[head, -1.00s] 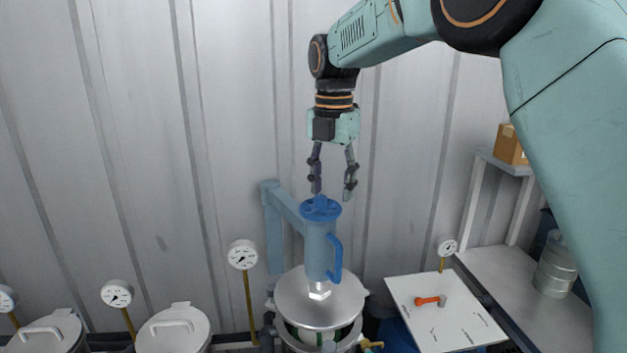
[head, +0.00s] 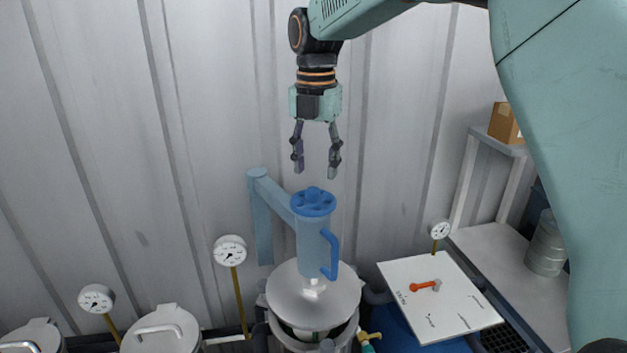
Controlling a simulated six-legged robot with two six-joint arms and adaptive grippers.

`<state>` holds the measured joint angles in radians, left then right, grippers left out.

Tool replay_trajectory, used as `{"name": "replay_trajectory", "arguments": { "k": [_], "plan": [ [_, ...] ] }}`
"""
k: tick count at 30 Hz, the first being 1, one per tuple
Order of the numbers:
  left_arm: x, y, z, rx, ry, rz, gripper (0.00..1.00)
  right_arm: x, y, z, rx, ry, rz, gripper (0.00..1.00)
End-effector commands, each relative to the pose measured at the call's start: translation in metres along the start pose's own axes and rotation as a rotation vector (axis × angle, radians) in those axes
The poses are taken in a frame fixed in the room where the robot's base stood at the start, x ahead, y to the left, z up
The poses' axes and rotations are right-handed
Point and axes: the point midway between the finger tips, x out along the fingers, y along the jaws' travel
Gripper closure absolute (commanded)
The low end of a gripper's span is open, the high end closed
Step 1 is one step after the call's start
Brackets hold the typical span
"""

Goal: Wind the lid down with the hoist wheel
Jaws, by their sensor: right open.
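The blue hoist wheel (head: 313,201) sits on top of a blue hoist body (head: 312,248) with a side handle. The hoist hangs on a blue arm (head: 262,220) over the vessel. The silver lid (head: 285,291) is under the hoist, joined to it by a bright fitting (head: 313,288). A gap shows between the lid and the vessel (head: 345,335) below. My right gripper (head: 315,174) is open and empty, pointing down just above the wheel, not touching it. My left gripper is not in view.
Two other lidded vessels (head: 162,328) (head: 35,338) stand at the lower left. Dial gauges (head: 230,250) rise on yellow stems. A bench (head: 500,262) holds a metal canister (head: 546,245).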

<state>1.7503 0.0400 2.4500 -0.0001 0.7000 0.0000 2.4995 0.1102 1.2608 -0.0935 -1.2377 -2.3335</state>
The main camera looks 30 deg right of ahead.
Motion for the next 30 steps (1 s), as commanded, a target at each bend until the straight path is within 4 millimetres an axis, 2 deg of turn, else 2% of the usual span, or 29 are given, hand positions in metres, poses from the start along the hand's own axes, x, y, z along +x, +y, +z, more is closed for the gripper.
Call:
{"name": "replay_trajectory", "arguments": {
  "k": [3,9,20,30],
  "plan": [
    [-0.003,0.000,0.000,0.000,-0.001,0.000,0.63,0.019,0.000,-0.001,0.000,0.002,-0.002,0.51],
    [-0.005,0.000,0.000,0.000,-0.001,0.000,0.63,0.040,0.001,0.000,0.001,0.000,0.000,0.51],
    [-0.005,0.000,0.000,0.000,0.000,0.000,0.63,0.046,0.003,0.002,0.001,0.000,0.001,0.51],
    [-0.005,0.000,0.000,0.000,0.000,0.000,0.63,0.046,0.004,0.002,0.001,0.000,0.001,0.79]
  ]
}}
